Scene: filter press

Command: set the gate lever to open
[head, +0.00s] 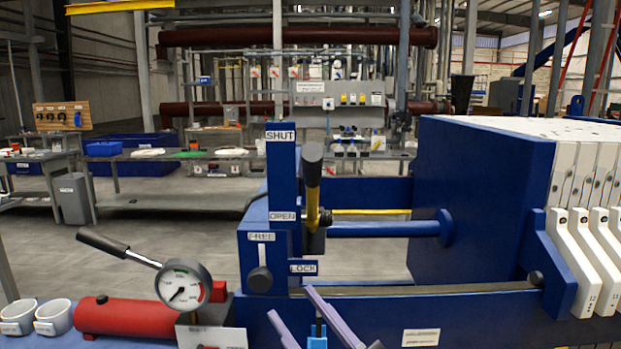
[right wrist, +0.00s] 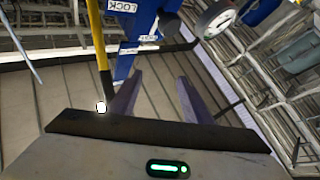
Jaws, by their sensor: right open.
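The gate lever (head: 312,185) is a yellow bar with a dark grey knob on top. It stands about upright at the blue post (head: 284,170), its knob a little below the level of the SHUT label (head: 281,136) and above the OPEN label (head: 283,216). My right gripper (head: 290,302) is low in front of the blue frame, below the lever and apart from it. In the right wrist view its two purple fingers (right wrist: 158,88) are spread with nothing between them. A yellow bar also shows there; I cannot tell whether it is the lever. My left gripper is out of view.
Below the post is a FREE/LOCK slot with a dark knob (head: 260,280); the LOCK label (head: 303,268) juts right. A pressure gauge (head: 184,285) and red cylinder (head: 125,316) stand left. A blue rod (head: 380,230) runs right to the large blue press block (head: 480,200).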

